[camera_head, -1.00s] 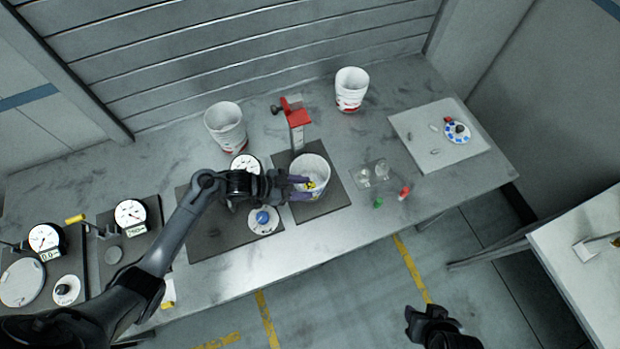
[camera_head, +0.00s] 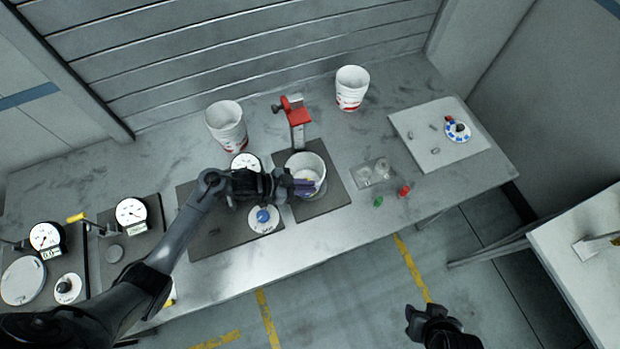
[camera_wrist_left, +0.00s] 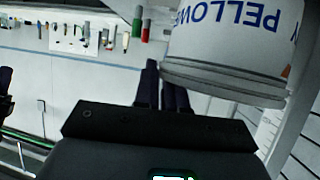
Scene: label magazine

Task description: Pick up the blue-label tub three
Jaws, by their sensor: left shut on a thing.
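A white open tub (camera_head: 308,163) stands over the dark mat in the middle of the bench, its label side largely hidden by my fingers. My left gripper (camera_head: 302,187) is at its near left side and shut on it. In the left wrist view, a tub with blue lettering (camera_wrist_left: 235,50) appears upside down close to the dark fingers (camera_wrist_left: 165,85). I cannot tell whether its base is off the mat. My right gripper (camera_head: 428,316) hangs over the floor, away from the bench; its jaw state is unclear.
A red-topped stand (camera_head: 296,112) is just behind the tub. Stacked white tubs stand at the back left (camera_head: 227,124) and back right (camera_head: 352,87). A clear tray (camera_head: 373,173) and small red and green pieces lie to the right. Dial gauges (camera_head: 131,213) stand at the left.

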